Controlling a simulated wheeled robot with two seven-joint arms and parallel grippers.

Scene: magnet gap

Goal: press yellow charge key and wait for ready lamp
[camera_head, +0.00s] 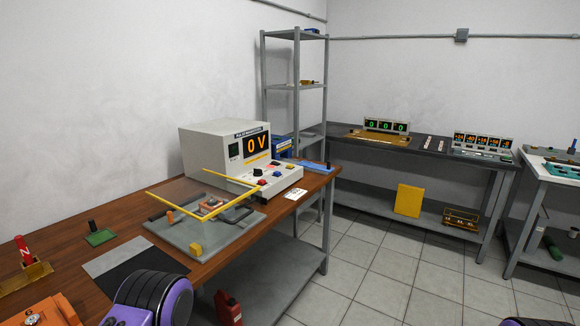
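A pale grey pulse unit (225,150) stands at the back of the wooden bench, its orange display (257,145) reading 0 V. A small green-lit panel (234,149) is left of the display. The keys are too small to tell whether any is pressed. I cannot make out which spot is the ready lamp or whether it is lit. Neither gripper is in view; only purple and black parts of mine show at the bottom edge.
A white card (295,194) and blue tray (307,164) lie near the bench's right end. A red can (228,308) stands below. The tiled floor (380,270) is open to the right.

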